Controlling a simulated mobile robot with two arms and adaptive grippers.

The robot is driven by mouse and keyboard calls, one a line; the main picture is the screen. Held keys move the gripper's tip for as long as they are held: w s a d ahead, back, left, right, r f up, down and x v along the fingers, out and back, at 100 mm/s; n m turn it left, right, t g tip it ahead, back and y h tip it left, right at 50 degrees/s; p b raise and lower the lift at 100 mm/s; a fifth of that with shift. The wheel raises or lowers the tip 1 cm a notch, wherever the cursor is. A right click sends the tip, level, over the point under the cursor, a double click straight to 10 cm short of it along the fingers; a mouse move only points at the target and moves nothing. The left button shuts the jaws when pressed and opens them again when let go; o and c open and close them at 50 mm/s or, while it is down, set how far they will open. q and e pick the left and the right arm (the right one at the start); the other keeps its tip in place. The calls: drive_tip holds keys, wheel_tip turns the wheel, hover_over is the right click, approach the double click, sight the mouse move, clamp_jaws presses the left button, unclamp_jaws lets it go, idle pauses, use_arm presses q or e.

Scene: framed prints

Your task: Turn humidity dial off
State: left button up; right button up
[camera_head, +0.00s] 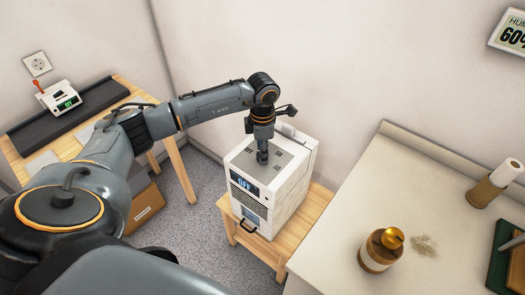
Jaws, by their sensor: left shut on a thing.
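A white box-shaped machine (283,201) stands on a small wooden table in the middle of the view. Its front display (245,184) appears to read "OFF". My left gripper (263,157) points straight down onto the grey top panel (286,164) of the machine. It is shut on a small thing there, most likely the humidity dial. The fingers hide the dial, so its angle cannot be told. A wall display (512,35) at the upper right edge is cut off and shows "HUM" and 60. My right gripper is not in view.
A pale counter (345,225) at the right holds a jar with a gold lid (381,249), a paper roll (489,188) and a pale scatter. A wooden desk (170,165) at the left bears a small white device (60,98). The small table (308,213) stands close to the counter.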

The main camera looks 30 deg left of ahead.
use_arm(q)
drive_tip(key=o, duration=1.2)
drive_tip(key=shift+c, duration=0.2)
drive_tip(key=shift+r, duration=0.1)
wheel_tip(320, 180, up, 12)
